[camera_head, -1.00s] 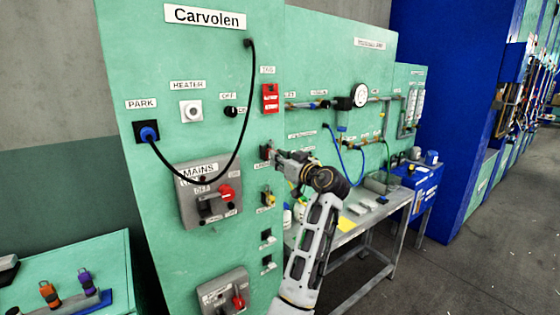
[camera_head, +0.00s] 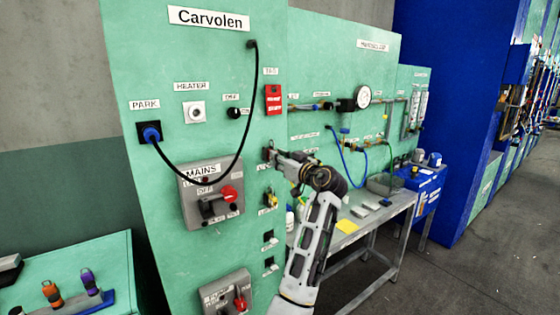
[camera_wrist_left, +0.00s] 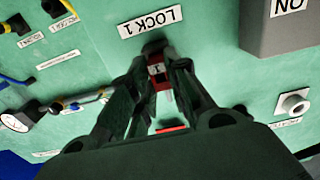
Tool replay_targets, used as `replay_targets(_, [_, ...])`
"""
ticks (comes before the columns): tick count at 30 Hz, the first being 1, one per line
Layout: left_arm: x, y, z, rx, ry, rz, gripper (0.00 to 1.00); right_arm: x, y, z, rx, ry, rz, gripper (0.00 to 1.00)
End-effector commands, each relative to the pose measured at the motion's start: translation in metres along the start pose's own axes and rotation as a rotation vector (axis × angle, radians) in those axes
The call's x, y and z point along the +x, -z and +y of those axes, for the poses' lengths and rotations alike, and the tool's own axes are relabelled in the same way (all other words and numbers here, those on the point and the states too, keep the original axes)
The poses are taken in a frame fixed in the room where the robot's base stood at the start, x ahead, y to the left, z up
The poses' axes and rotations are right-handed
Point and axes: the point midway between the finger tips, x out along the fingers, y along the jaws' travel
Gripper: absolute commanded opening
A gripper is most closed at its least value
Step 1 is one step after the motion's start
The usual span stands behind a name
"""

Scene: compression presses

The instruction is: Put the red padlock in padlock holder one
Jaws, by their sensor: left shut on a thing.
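My left gripper (camera_head: 276,156) is at the green panel, at the holder beside the mains box. In the left wrist view, its fingers (camera_wrist_left: 159,82) are shut on the red padlock (camera_wrist_left: 157,72). The padlock is held between the fingertips, right up against a dark holder (camera_wrist_left: 153,46) under the LOCK 1 label (camera_wrist_left: 151,21), in a picture that is upside down. I cannot tell whether the padlock is seated in the holder, as the fingers cover the contact. In the head view the padlock is mostly hidden by the gripper. My right gripper is not in view.
A yellow padlock (camera_head: 270,199) sits in the holder below. The grey MAINS box (camera_head: 212,196) with a red switch is to the left. Orange (camera_head: 51,294) and purple (camera_head: 90,282) padlocks stand on a blue rack at lower left. A grey workbench (camera_head: 385,213) is at right.

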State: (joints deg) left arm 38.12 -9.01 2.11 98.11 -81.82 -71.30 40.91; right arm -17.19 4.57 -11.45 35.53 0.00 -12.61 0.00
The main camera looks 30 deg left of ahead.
Motion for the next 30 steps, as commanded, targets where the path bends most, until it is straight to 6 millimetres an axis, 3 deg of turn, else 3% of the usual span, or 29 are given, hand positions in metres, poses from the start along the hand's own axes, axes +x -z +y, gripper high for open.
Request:
replay_targets(25, [0.013,0.001,-0.001,-0.001,0.001,0.001,0.00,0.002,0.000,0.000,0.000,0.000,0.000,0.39])
replay_targets(26, [0.013,0.001,-0.001,-0.001,0.001,0.001,0.19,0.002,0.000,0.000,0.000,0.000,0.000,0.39])
replay_targets(30, [0.013,0.001,-0.001,-0.001,0.001,0.001,0.37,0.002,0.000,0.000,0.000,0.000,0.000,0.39])
